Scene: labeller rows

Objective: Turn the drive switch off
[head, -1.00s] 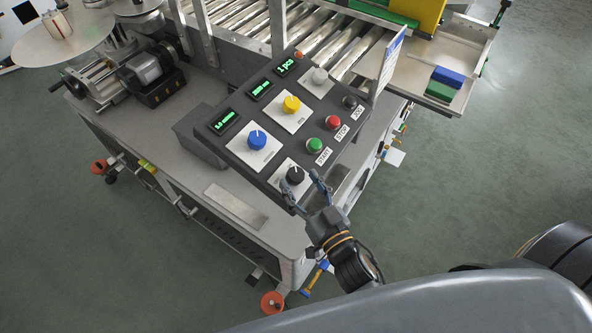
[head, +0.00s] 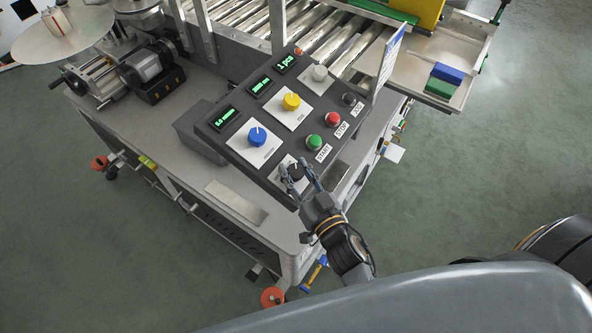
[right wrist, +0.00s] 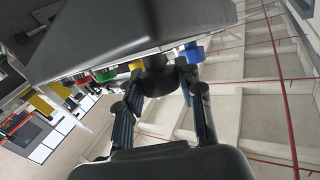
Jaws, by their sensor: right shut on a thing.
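The drive switch is a black rotary knob (head: 295,171) on a white plate at the near corner of the grey control panel (head: 213,142). My right gripper (head: 297,173) has its two fingers on either side of this knob and is shut on it. In the right wrist view the black knob (right wrist: 155,82) sits between the fingertips of the gripper (right wrist: 157,84). The knob's lower part and its markings are partly hidden by the fingers. My left gripper is not in view.
Close to the gripper are the green START button (head: 314,142), the red STOP button (head: 333,118) and the blue knob (head: 257,137). A yellow knob (head: 291,101) sits farther up. An upright sign (head: 388,66) stands at the panel's right. Open floor lies to the right.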

